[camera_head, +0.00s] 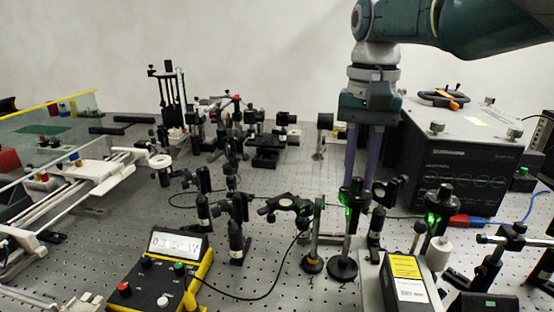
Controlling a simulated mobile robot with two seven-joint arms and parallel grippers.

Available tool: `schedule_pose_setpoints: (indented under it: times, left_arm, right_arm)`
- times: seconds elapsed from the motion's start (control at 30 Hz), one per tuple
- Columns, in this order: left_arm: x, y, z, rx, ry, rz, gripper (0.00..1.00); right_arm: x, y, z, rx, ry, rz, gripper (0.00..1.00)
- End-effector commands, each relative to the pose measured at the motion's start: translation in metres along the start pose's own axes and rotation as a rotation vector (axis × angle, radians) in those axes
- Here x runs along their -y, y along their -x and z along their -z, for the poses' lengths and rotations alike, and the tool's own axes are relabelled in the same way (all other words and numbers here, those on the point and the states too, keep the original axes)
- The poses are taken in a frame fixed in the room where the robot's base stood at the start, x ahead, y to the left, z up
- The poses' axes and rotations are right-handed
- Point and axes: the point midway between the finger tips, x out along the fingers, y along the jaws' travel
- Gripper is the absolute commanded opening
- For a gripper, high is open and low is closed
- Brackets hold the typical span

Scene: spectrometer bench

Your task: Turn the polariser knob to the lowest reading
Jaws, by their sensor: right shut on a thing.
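My right gripper (361,182) comes down from the top right with its two purple fingers pointing down. The fingers are shut at the top of a black post-mounted optic, which I take to be the polariser (352,196); its small knob is hidden between the fingertips. Green light shows on the polariser's face. The yellow and black power meter (176,243) stands at the front left with a lit display; its digits are too blurred to read surely, but end in what looks like "mW". My left gripper is not in view.
Close around the polariser stand posted optics, including a black mount (285,204) to the left and a green-lit one (437,208) to the right. A large black box (458,160) stands behind right. A yellow-labelled box (405,280) is in front. A black cable crosses the perforated bench.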

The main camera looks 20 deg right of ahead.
Motion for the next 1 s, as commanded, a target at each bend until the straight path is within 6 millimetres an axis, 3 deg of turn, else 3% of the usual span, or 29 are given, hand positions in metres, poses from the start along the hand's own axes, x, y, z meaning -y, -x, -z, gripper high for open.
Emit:
schedule_pose_setpoints:
  times: [0.5, 1.0]
  left_arm:
    - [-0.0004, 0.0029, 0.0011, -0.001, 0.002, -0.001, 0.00]
    - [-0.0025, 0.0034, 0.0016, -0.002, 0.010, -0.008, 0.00]
  right_arm:
    - [-0.0002, 0.0009, 0.0014, -0.005, 0.393, 0.000, 0.00]
    - [0.0001, 0.0008, 0.0009, -0.004, 0.505, 0.000, 0.00]
